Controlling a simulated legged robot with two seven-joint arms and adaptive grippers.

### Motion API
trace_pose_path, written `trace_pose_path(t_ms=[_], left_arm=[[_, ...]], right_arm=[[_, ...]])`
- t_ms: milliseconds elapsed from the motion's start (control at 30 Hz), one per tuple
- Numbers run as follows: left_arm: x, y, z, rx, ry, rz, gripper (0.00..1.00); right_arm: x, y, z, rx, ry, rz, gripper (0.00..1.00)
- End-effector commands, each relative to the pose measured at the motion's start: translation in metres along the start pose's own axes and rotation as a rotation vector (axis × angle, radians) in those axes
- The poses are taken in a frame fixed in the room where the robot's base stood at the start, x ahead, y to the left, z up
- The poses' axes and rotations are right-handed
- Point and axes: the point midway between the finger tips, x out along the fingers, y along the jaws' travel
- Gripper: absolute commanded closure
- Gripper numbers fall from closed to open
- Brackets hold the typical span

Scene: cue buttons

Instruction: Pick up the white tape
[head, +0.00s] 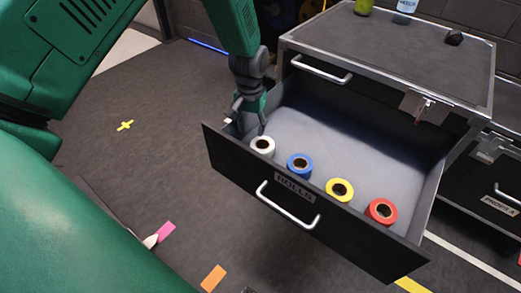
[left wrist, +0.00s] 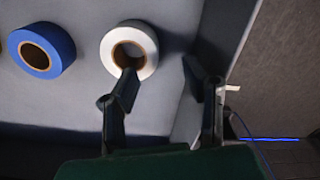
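The white tape (head: 262,147) is a roll lying flat at the left end of a row of rolls in the open drawer. It also shows in the left wrist view (left wrist: 146,40). My left gripper (head: 249,117) is open and empty, just above and behind the white tape. In the left wrist view its fingers (left wrist: 158,72) are apart; one overlaps the lower edge of the roll's hole, the other is right of the roll. Whether that finger touches the roll or is inside the hole, I cannot tell. My right gripper is not in view.
The blue tape (head: 300,166), yellow tape (head: 339,190) and red tape (head: 382,211) lie in a row right of it. The drawer's front wall (head: 240,170) and left side stand close to the gripper. The drawer floor behind the rolls is clear.

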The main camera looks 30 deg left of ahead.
Motion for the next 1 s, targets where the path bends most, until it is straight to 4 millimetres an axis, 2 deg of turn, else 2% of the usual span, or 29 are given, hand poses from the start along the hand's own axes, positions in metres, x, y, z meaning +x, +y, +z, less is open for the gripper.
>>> trace_pose_path(t_ms=[267, 567, 800, 867, 900, 933, 1000], left_arm=[[0.018, 0.001, 0.002, 0.002, 0.0, 0.0, 0.6], [0.063, -0.001, 0.004, 0.001, -0.005, 0.003, 0.6], [0.065, 0.0, 0.004, 0.001, -0.007, -0.001, 0.6], [0.064, 0.001, 0.005, 0.002, -0.005, 0.0, 0.82], [0.063, 0.001, 0.005, 0.002, -0.004, 0.0, 0.96], [0.063, 0.001, 0.005, 0.002, -0.003, 0.0, 1.0], [0.062, 0.001, 0.005, 0.002, -0.002, 0.001, 1.0]], right_arm=[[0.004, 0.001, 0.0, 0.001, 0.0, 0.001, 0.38], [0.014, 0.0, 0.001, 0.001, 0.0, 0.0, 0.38], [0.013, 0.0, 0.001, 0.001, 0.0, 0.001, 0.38], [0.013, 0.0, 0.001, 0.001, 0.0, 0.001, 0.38], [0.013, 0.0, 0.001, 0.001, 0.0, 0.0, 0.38], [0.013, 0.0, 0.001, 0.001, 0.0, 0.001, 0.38], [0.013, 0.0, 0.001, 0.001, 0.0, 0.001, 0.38]])
